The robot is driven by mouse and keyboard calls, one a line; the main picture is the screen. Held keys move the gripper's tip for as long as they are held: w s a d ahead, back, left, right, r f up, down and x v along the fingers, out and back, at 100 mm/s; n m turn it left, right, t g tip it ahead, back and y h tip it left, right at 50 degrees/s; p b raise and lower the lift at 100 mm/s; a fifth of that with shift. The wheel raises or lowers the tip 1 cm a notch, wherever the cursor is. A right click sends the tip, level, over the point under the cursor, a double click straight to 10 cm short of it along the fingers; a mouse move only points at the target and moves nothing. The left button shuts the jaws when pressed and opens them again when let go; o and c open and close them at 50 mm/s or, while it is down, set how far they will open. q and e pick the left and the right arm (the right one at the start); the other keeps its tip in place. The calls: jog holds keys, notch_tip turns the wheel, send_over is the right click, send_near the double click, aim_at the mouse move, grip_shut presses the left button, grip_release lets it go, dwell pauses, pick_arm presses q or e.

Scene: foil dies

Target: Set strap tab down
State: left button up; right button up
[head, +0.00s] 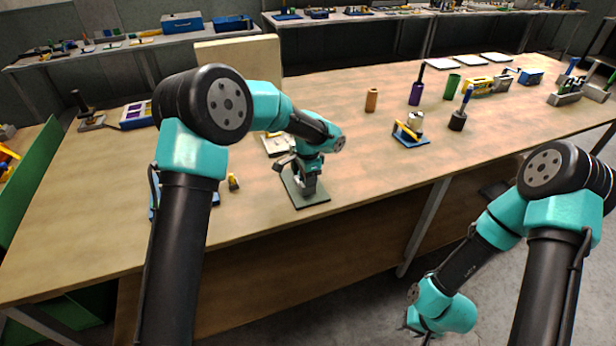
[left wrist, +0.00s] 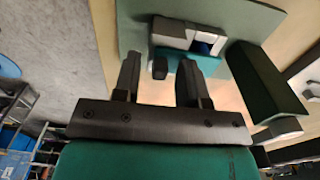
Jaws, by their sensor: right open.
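My left gripper (head: 302,193) is low over a dark green plate (head: 318,201) near the table's front edge. In the left wrist view its two fingers (left wrist: 158,72) stand apart with no held object visible. Just beyond them are a small black knob (left wrist: 160,67), a teal strip (left wrist: 197,65) and a grey-white block (left wrist: 172,33) on the plate. I cannot tell which part, if any, is the strap tab. My right gripper (head: 414,328) is open, low at the bottom of the head view, off the table.
A small yellow piece (head: 233,182) lies left of the plate. A blue tray (head: 215,198) is partly hidden by my left arm. A blue base with a silver cylinder (head: 416,121) stands to the right, with upright cylinders behind. Bare tabletop (head: 375,170) lies between.

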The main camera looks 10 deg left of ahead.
pick_arm(q)
notch_tip(320, 180, up, 12)
jog(key=shift+r, duration=0.15)
dwell(0.6)
dwell(0.4)
